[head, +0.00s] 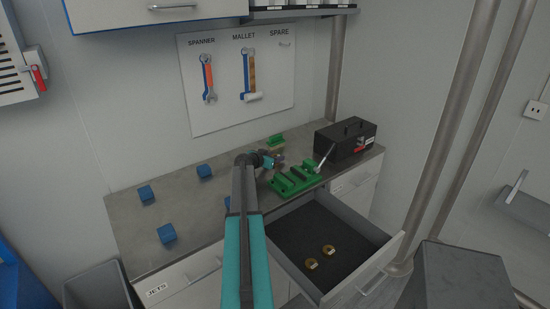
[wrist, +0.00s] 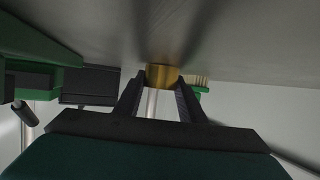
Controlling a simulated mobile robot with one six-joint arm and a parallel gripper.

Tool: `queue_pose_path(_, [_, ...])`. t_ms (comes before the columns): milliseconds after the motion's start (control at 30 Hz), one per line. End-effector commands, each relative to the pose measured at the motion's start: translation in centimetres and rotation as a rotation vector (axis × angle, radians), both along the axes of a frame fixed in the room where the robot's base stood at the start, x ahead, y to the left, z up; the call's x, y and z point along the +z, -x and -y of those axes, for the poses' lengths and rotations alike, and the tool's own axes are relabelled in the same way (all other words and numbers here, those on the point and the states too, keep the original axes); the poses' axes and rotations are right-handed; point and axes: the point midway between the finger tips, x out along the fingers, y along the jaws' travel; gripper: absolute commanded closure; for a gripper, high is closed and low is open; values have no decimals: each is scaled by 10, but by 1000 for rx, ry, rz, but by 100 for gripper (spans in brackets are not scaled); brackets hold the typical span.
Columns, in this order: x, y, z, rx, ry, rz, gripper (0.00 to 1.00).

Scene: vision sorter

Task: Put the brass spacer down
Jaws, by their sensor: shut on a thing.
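The brass spacer (wrist: 161,75) is a short gold cylinder between the tips of my gripper (wrist: 160,88) in the wrist view. The two dark fingers are shut on it. The spacer is at or very near the grey worktop (wrist: 230,40); I cannot tell whether it touches. In the head view my gripper (head: 275,163) is over the bench, just left of the green vise (head: 294,181), and the spacer cannot be made out there. The grey bench top (head: 195,205) lies under and left of my arm.
Several blue blocks (head: 167,233) stand on the bench's left half. A green-based brush (head: 275,141) and a black toolbox (head: 345,138) are at the back. An open drawer (head: 290,235) holds two brass rings (head: 329,250). Bare bench lies between the blocks.

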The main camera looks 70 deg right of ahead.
Motion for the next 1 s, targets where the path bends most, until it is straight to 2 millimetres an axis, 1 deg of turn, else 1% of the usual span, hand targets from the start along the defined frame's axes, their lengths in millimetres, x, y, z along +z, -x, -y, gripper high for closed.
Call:
queue_pose_path(400, [-2,0,0,0,1,0,97])
queue_pose_path(433, [-2,0,0,-1,0,0,59])
queue_pose_path(500, [-2,1,0,-1,0,0,47])
queue_pose_path(533, [-2,1,0,-1,0,0,45])
queue_pose_path(1000, [1,1,0,-1,0,0,45])
